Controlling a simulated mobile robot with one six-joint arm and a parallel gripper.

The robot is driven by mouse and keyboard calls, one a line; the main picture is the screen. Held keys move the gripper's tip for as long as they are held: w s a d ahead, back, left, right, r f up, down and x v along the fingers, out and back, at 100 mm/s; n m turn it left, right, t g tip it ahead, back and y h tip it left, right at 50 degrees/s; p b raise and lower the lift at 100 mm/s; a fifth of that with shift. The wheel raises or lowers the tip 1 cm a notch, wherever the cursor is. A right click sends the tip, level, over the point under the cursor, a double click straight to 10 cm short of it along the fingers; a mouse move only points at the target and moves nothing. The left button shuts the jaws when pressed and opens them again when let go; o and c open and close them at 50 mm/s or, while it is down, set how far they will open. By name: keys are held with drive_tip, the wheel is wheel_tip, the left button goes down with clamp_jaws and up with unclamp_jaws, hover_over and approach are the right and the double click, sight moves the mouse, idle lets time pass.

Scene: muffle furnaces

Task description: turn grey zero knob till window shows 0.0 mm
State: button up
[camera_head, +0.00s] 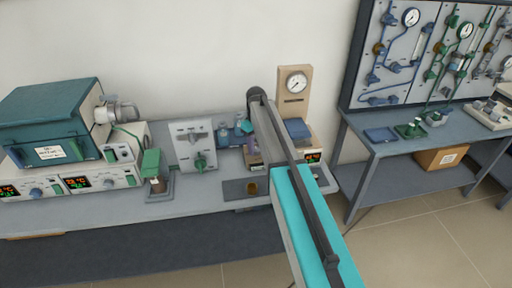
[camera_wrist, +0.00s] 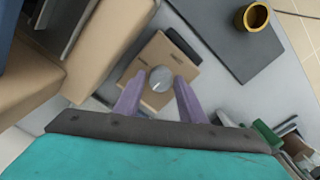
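The grey knob (camera_wrist: 161,79) is round with a light pointer mark and sits on a tan block (camera_wrist: 140,68) in the wrist view. My gripper (camera_wrist: 160,92) shows there as two purple fingers standing apart, one on each side of the knob's near side. I cannot tell whether they touch it. A dark strip (camera_wrist: 184,46) lies at the block's upper right edge; no reading is legible.
A brass-coloured cup (camera_wrist: 252,17) stands on a dark mat (camera_wrist: 218,45), also seen in the head view (camera_head: 251,188). Large tan housing parts (camera_wrist: 105,40) stand close to the left of the fingers.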

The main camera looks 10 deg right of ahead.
sight(256, 149)
drive_tip(key=shift+o, duration=0.9)
wheel_tip(256, 149, up, 14)
drive_tip(key=b, duration=0.2)
drive_tip(key=shift+b, duration=0.4)
drive_tip(key=shift+s+f, duration=0.1)
drive_tip(key=shift+f, duration=0.05)
